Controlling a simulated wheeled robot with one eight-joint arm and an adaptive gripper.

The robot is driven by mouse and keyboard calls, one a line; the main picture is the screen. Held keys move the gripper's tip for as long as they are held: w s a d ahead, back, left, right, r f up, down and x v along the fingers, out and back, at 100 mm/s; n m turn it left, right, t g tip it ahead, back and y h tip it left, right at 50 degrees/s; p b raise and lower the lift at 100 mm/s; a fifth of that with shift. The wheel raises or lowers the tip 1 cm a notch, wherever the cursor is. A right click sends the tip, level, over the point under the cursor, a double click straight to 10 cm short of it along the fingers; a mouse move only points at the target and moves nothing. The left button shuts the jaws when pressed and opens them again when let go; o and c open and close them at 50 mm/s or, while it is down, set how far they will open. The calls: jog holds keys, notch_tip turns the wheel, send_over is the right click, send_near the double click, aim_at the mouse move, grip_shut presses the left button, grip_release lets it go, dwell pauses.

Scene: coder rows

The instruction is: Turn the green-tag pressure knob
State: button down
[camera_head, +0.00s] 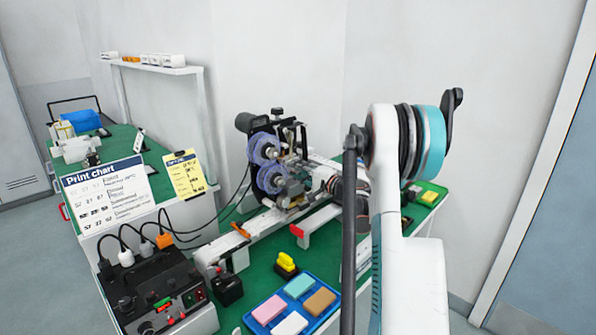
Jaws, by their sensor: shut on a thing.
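The coder (262,135) stands on the green bench, with two bluish-purple translucent rolls (265,148) on its front. My arm rises in the right foreground and reaches behind its elbow toward the coder. My gripper (284,192) is small and dark at the coder's lower front, beside the lower roll. It is shut on a small part there, at the place of a pressure knob. The fingertips and the knob blend with the dark machine parts, and I cannot make out a green tag or how far the knob is turned.
A black control box (160,285) with knobs and plugged cables stands at front left. A blue tray (322,311) with coloured blocks lies in front. A yellow-topped stamp (287,262) stands behind it. The print chart (105,190) and a yellow card (185,175) stand at left.

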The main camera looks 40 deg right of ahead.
jog(key=c, duration=1.4)
grip_release()
jog(key=shift+s+d+f, duration=0.15)
jog(key=shift+s, duration=0.2)
jog(key=shift+o, duration=0.4)
jog(key=s, duration=1.1)
jog(key=shift+s+d, duration=0.15)
jog(key=shift+d, duration=0.15)
